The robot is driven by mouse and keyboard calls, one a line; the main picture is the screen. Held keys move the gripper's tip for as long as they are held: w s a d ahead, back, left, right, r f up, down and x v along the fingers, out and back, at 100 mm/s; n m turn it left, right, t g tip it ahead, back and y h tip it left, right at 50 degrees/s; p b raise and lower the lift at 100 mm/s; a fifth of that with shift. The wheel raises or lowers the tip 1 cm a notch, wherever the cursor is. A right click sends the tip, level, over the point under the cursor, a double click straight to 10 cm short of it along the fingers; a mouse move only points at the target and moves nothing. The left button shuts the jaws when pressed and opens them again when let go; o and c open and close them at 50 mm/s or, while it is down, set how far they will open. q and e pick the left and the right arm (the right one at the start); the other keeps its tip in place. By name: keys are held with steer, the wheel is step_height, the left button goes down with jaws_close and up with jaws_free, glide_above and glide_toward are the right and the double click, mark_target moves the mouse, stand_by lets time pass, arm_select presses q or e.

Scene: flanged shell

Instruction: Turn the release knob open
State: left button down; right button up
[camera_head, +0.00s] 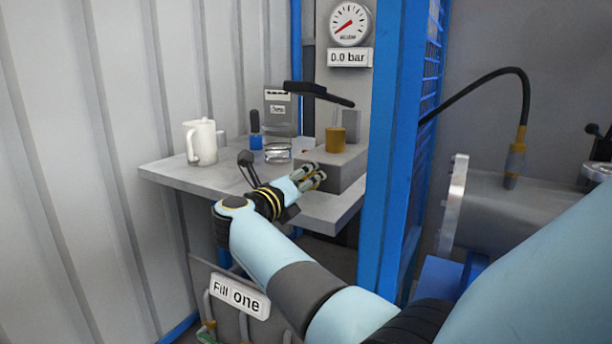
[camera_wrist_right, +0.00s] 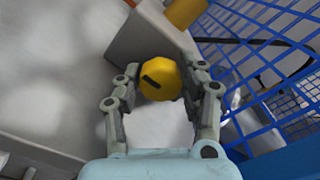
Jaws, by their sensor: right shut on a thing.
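The release knob (camera_wrist_right: 160,78) is a yellow, faceted knob with a dark slot mark, on the front of a grey block (camera_head: 345,172). My right gripper (camera_head: 312,176) is at the front of this block in the head view, where its fingers hide the knob. In the right wrist view, its two fingers (camera_wrist_right: 166,97) are on either side of the knob, shut on it. The mark on the knob runs at a slant. My left gripper is in neither view.
A brass cylinder (camera_head: 336,140) stands on the block, below a black lever (camera_head: 320,94). The gauge (camera_head: 349,24) has a "0.0 bar" label. A white jug (camera_head: 201,143) and glass dish (camera_head: 278,153) stand on the shelf (camera_head: 180,172). A blue post (camera_head: 392,150) rises close by on the right.

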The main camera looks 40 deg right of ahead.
steer(key=shift+r, duration=0.1)
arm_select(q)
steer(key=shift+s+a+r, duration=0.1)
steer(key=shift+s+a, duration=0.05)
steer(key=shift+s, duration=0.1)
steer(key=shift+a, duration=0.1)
arm_select(e)
steer(key=shift+n, duration=0.3)
steer(key=o, duration=1.2)
steer(key=shift+a, duration=0.1)
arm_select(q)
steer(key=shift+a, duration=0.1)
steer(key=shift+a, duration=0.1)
